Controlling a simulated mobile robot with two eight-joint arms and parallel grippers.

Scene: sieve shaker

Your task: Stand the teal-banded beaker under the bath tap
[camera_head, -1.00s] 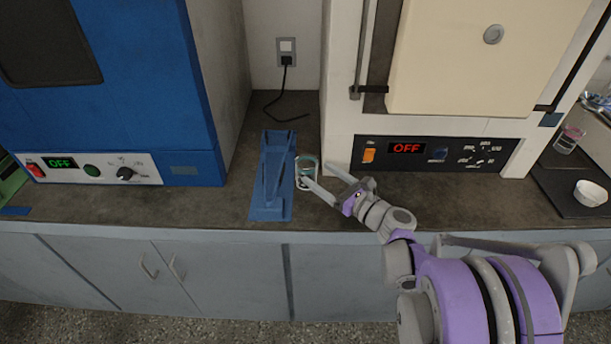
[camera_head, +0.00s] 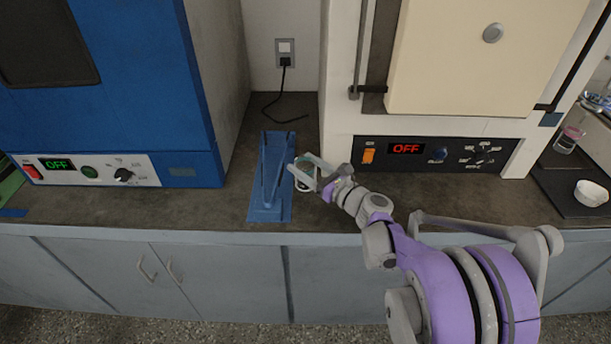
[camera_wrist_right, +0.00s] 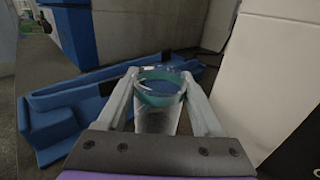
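The teal-banded beaker (camera_head: 303,186) is a clear glass on the counter, just right of a blue stand. My right gripper (camera_head: 298,162) has one finger on each side of it and partly hides it in the head view. In the right wrist view the beaker (camera_wrist_right: 158,115) is upright, with its teal band below the rim. The fingers (camera_wrist_right: 160,84) lie against both sides near the rim, with no clear gap there. The beaker looks to be at counter level. My left gripper is not in view. No bath or tap is recognisable.
The blue stand (camera_head: 270,207) is close left of the beaker. A blue oven (camera_head: 150,100) stands at left and a cream furnace (camera_head: 430,120) at right. A black mat (camera_head: 565,185) with a white bowl (camera_head: 590,193) and another beaker (camera_head: 567,142) lies far right.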

